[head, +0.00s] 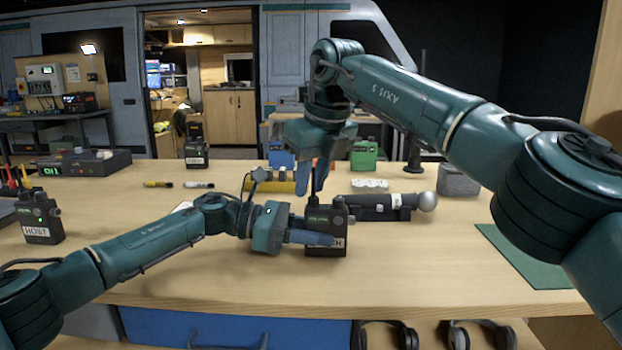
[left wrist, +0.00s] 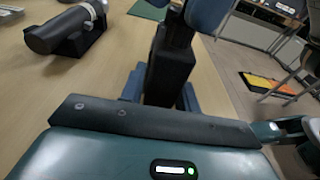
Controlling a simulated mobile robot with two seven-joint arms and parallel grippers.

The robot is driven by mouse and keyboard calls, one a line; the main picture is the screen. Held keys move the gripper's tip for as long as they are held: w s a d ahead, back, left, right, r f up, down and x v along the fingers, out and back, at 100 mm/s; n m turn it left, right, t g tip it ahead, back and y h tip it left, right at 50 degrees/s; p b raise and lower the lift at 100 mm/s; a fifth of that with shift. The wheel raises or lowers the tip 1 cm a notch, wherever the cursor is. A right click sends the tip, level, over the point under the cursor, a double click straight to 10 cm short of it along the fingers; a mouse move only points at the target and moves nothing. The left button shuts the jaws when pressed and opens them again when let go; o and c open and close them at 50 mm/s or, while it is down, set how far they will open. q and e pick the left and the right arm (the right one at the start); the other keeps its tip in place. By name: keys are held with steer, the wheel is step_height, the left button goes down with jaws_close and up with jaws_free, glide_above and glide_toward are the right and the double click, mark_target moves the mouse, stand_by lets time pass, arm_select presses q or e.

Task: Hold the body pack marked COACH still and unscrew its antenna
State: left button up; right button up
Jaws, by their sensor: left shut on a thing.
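The body pack (head: 326,244) is a dark box standing upright at the middle of the table. Its label is partly covered by my left gripper and only a final H shows in the head view. My left gripper (head: 318,238) is shut on the pack from the left. In the left wrist view the dark pack (left wrist: 168,72) sits between its blue fingers. The thin black antenna (head: 313,182) rises from the pack's top. My right gripper (head: 313,185) points down from above with its fingers beside the antenna. I cannot tell whether they grip it.
Another pack (head: 42,220), marked HOST, stands at the left, and a third pack (head: 196,153) further back. A dark handheld microphone (head: 385,205) lies in a cradle just right of the held pack. A green mat (head: 530,258) covers the right front. The table's front edge is close.

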steer(key=m, duration=0.3)
steer(key=shift+m+t+h, duration=0.3)
steer(key=shift+m+h, duration=0.1)
steer(key=shift+d, duration=0.1)
steer(key=m+h, duration=0.1)
steer(key=m, duration=0.3)
steer(key=shift+d, duration=0.1)
steer(key=shift+c, duration=0.4)
jaws_close()
